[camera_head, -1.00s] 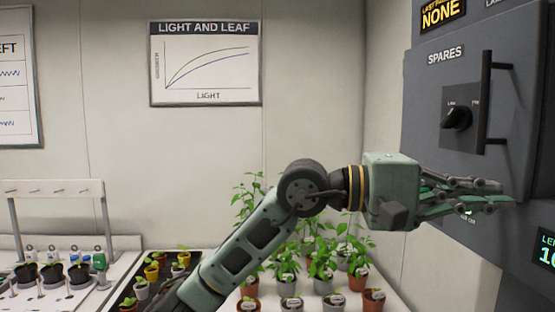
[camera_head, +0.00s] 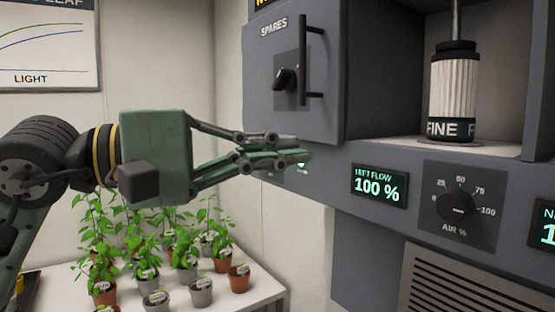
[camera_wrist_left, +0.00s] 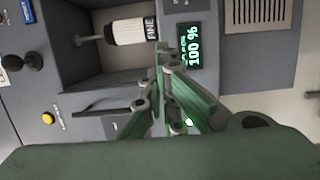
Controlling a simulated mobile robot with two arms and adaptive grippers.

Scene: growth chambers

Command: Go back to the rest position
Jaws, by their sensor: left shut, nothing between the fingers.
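My left gripper (camera_head: 300,154) reaches in from the left in the head view. Its green fingers are closed together with nothing between them. They are in front of the grey cabinet, just below the SPARES door (camera_head: 290,75), which has a black knob and a bar handle. I cannot tell whether the fingertips touch the panel. In the left wrist view the shut fingers (camera_wrist_left: 160,50) point toward the cabinet face, near the flow display (camera_wrist_left: 191,46). My right gripper is not in view.
The cabinet has an open bay with a FINE filter cartridge (camera_head: 455,90), a LEFT FLOW display (camera_head: 379,186) reading 100 % and an AIR % dial (camera_head: 458,207). Potted plants (camera_head: 185,260) stand on a white bench (camera_head: 262,290) below the arm.

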